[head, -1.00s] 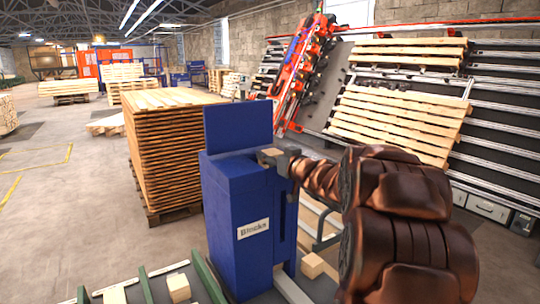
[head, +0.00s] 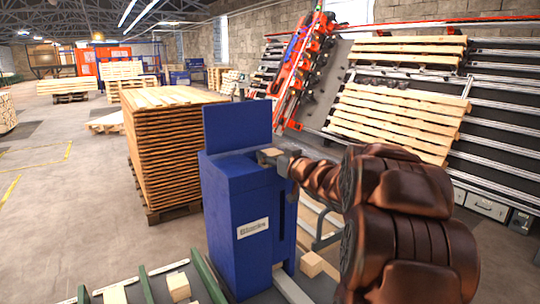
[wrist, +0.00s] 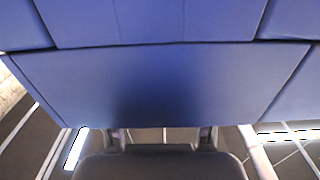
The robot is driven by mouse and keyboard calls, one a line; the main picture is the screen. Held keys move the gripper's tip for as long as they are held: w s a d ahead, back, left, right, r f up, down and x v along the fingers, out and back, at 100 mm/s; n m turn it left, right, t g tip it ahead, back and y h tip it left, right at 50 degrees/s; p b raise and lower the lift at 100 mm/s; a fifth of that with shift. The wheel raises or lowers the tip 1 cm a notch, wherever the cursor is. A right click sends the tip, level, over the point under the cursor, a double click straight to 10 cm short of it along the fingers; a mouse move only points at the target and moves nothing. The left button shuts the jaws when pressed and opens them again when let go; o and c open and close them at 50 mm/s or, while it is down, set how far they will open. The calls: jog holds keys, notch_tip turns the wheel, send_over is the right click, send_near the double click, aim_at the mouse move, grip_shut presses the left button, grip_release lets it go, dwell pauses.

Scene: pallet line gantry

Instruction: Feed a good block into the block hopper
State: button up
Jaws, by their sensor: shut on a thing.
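The block hopper (head: 235,205) is a tall blue box labelled Blocks, with a raised blue back panel (head: 238,128). My gripper (head: 271,156) is at the top of the hopper on its right side, shut on a pale wooden block (head: 270,152). The block's top face shows between the fingers, about level with the hopper's top edge; I cannot tell whether it touches the hopper. In the wrist view blue hopper panels (wrist: 165,85) fill most of the picture, and the block cannot be made out there.
Loose wooden blocks lie on a green-railed conveyor (head: 150,288) at the front left. Another block (head: 311,264) lies low, right of the hopper. A tall pallet stack (head: 175,150) stands behind. Slatted pallets (head: 395,118) lean on the rack at right. Open floor lies at left.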

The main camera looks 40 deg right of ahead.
jog(key=shift+f, duration=0.3)
dwell(0.5)
jog(key=o, duration=1.3)
jog(key=shift+c, duration=0.2)
jog(key=s, duration=1.2)
jog(key=shift+a, duration=0.35)
